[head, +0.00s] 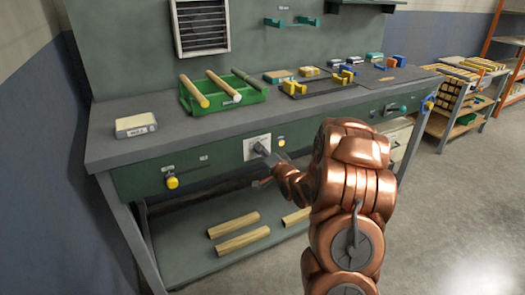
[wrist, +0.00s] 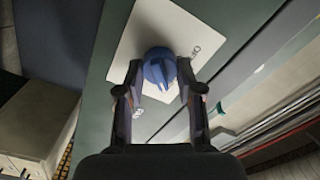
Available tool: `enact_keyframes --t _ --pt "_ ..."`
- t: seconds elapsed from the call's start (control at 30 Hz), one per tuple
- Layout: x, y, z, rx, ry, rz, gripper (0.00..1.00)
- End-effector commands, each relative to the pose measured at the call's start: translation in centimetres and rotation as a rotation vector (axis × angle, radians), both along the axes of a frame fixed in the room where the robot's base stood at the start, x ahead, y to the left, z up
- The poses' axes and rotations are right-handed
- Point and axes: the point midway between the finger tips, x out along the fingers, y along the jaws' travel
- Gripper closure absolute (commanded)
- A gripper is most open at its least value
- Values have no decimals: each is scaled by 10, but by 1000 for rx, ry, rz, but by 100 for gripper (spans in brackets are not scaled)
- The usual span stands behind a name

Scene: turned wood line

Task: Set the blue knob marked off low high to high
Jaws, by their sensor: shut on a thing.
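The blue knob (wrist: 158,66) sits on a white label plate (wrist: 185,25) on the bench's green front. My gripper (wrist: 160,78) is shut on the knob in the wrist view, one finger on each side. The knob's pale ridge points toward the bottom of the wrist picture. Small dark lettering shows on the plate right of the knob and other marks lie below left, too small to read surely. In the head view, my gripper (head: 264,160) reaches the white plate (head: 256,143) and hides most of the knob.
A green tray (head: 215,105) with wooden rods stands on the bench top. Wooden rods (head: 243,240) lie on the lower shelf.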

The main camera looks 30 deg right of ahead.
Motion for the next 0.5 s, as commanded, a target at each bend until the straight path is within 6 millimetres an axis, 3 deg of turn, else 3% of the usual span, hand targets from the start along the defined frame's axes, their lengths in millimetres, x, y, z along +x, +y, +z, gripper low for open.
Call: enact_keyframes --t 0.2,0.23,0.43,0.5 --pt "0 0 0 0 -1 1 98" --pt "0 0 0 0 -1 1 62" --pt "0 0 0 0 0 0 41" --pt "0 0 0 0 0 0 39"
